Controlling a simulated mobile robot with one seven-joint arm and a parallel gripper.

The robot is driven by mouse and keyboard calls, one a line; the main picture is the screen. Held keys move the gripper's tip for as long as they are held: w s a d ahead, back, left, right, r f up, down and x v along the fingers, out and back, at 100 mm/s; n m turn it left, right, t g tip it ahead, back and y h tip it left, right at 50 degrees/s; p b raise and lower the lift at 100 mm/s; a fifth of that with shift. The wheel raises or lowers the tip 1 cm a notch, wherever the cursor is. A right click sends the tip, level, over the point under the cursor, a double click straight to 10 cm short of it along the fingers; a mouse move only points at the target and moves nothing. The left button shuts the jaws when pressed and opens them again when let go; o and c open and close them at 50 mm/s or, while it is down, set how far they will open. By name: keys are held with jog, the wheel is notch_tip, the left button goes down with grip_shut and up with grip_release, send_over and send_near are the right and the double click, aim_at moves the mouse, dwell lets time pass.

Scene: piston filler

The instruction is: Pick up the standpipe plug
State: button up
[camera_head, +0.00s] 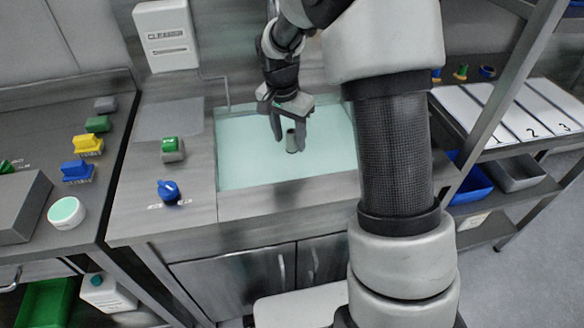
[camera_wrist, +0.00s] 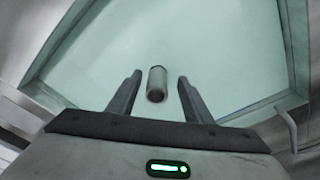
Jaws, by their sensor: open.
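The standpipe plug, a short grey cylinder (camera_head: 291,142), stands in the pale green-tinted basin (camera_head: 245,160). In the wrist view the plug (camera_wrist: 157,84) is between and slightly beyond the fingertips, with clear gaps on both sides. My gripper (camera_head: 290,130) is open and points down into the basin over the plug; in the wrist view its two fingers (camera_wrist: 158,78) straddle the line to it. Whether the fingers are level with the plug's sides or still above it, I cannot tell.
The basin has a raised metal rim around it. A shelf rack (camera_head: 510,120) with numbered white panels stands at the right. My arm covers the basin's right side.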

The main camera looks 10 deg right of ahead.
aim_at(293, 147)
jog(key=f, duration=0.3)
jog(key=d+f+b, duration=0.1)
jog(key=shift+w+d+f, duration=0.1)
jog(key=shift+w+f, duration=0.2)
jog(key=shift+w, duration=0.05)
grip_shut()
jog(key=shift+r, duration=0.1)
dwell(0.9)
